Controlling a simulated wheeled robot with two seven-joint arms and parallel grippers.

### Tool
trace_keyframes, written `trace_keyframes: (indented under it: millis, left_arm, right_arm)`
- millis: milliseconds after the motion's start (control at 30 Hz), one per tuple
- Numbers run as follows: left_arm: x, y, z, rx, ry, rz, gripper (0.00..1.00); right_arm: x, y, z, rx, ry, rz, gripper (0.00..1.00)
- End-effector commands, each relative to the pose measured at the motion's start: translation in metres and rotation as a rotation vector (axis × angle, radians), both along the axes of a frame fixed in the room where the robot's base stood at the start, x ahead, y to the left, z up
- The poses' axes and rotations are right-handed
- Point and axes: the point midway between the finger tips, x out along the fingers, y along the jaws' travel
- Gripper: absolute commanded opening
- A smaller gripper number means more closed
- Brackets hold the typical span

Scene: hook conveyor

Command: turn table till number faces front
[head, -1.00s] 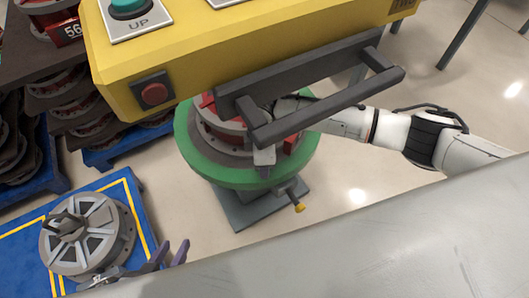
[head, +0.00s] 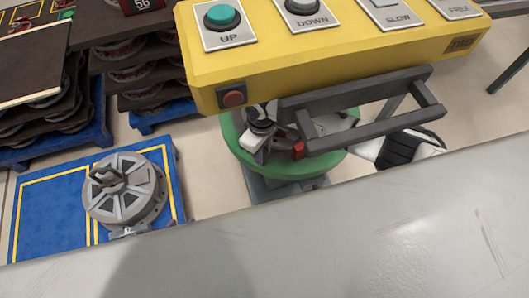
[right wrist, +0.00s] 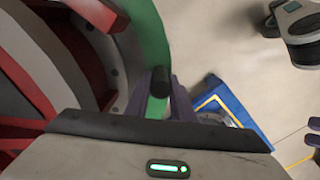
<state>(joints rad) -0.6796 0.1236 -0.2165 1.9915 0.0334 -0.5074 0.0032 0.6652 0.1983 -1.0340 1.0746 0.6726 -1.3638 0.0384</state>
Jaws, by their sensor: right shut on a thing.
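The green-rimmed turntable (head: 232,150) stands behind the yellow control box, which hides much of it. It carries a part with red blocks (head: 298,150); I see no number on it. My right gripper (head: 256,146) is at the left side of the turntable. In the right wrist view its purple fingers (right wrist: 164,100) are shut on a black upright handle (right wrist: 160,82) at the green rim (right wrist: 152,35).
The yellow control box (head: 330,70) with buttons and a dark bar handle (head: 370,115) hangs in front of the turntable. A grey wheel-like part (head: 125,190) sits on the blue platform (head: 45,215). Stacked parts, one marked 56 (head: 143,4), stand behind. A grey surface (head: 350,230) fills the front.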

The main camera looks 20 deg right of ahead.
Motion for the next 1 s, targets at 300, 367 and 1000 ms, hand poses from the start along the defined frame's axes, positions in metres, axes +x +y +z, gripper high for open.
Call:
trace_keyframes:
  millis: [300,367,1000]
  left_arm:
    - [-0.0021,0.0002,-0.0013,0.0,0.004,0.001,0.31]
    - [-0.0024,0.0003,-0.0013,-0.001,0.006,0.002,0.31]
    - [-0.002,0.0008,0.0017,-0.002,-0.001,0.001,0.31]
  right_arm:
    - [0.0069,0.0078,0.0003,0.007,0.001,-0.068,0.0]
    - [0.0076,0.008,0.0002,0.007,0.001,-0.074,0.0]
    - [0.0099,0.0085,0.0008,0.007,-0.003,-0.08,0.4]
